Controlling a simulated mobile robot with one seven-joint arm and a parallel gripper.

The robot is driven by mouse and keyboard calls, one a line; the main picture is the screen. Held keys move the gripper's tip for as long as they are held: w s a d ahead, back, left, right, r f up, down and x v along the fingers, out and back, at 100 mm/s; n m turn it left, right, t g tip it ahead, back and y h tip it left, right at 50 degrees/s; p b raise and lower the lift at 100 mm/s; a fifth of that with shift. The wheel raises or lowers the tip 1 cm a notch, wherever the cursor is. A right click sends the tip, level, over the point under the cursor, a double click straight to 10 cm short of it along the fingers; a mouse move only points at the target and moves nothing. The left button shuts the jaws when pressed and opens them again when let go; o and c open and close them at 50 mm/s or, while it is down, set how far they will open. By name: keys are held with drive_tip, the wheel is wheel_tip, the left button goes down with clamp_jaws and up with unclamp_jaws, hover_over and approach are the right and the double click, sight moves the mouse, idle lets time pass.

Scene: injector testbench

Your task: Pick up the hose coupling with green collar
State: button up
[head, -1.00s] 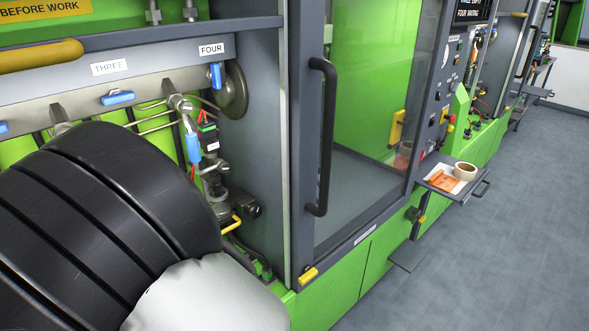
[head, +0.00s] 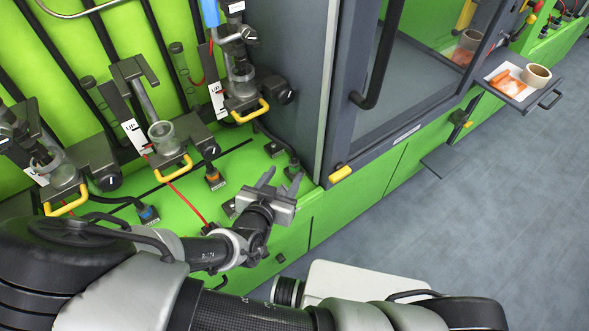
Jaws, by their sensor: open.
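My gripper (head: 280,182) is open and empty in the head view, above the front part of the green bench ledge. Its two fingers point away from me toward the bench. A dark coupling-like piece (head: 275,149) sits on the ledge just beyond the fingertips, apart from them. Other small couplings stand on the ledge to the left, one with an orange collar (head: 213,178) and one with a blue collar (head: 148,214).
Injector stations with yellow handles (head: 250,112) line the back of the ledge. A red hose (head: 185,201) crosses it. A grey cabinet frame with a black door handle (head: 378,75) stands right of my gripper.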

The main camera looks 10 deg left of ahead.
sight(293, 163)
drive_tip(key=shift+x, duration=0.9)
drive_tip(key=b+x, duration=0.2)
drive_tip(key=x, duration=0.2)
drive_tip(key=shift+d, duration=0.15)
drive_tip(key=shift+w+f+b, duration=0.15)
drive_tip(key=shift+w+b, duration=0.15)
drive_tip(key=shift+w, duration=0.3)
drive_tip(key=c, duration=1.1)
